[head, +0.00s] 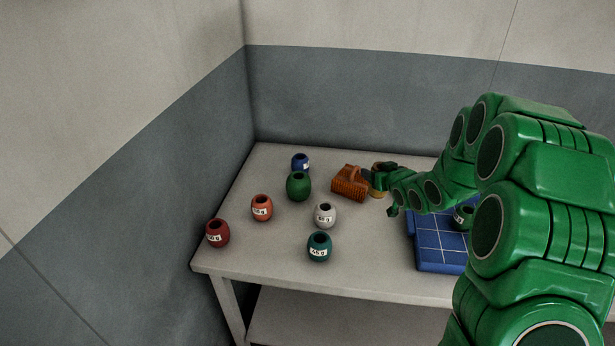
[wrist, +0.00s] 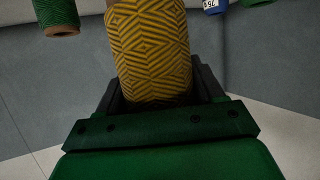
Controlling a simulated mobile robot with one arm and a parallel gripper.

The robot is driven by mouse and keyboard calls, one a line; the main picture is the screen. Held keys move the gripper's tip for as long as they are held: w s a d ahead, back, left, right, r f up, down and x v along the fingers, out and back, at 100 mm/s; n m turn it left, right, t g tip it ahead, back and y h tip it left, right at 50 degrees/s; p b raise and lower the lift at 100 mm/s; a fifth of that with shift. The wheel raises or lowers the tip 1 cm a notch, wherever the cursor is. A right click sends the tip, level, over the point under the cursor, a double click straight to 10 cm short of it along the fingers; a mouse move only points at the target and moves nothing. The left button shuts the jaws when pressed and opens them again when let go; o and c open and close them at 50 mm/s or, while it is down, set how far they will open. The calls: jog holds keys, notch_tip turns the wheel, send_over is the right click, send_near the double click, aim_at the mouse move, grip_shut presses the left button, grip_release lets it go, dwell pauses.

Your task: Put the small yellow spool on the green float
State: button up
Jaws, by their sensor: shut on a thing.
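The yellow spool (wrist: 150,50), with a dark zigzag pattern, is between the jaws of my gripper (wrist: 160,90) in the wrist view. My gripper is shut on it. In the head view my gripper (head: 386,177) is beside the orange brush-like object, and only a little of the spool (head: 377,192) shows behind the fingers. The green float (head: 298,187), a dark green barrel shape with a hole in its top, stands upright on the table to the left of my gripper, apart from it.
Around the green float stand a blue float (head: 300,162), an orange float (head: 262,208), a white float (head: 325,215), a teal float (head: 319,247) and a red float (head: 217,233). An orange ridged object (head: 350,183) lies between it and my gripper. A blue gridded tray (head: 435,255) is at right.

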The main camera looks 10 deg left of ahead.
jog(key=s+a+r, duration=0.2)
jog(key=a+r, duration=0.2)
jog(key=a, duration=0.3)
jog(key=s+a+r+y, duration=0.1)
jog(key=a+r, duration=0.2)
jog(key=a, duration=0.4)
jog(key=s+a+r, duration=0.2)
jog(key=a+r, duration=0.2)
jog(key=a, duration=0.3)
send_over(297, 173)
jog(key=shift+n+g, duration=0.3)
jog(key=shift+n, duration=0.1)
jog(key=shift+w+a+f, duration=0.1)
jog(key=shift+f, duration=6.35)
jog(key=o, duration=1.1)
jog(key=shift+f, duration=0.1)
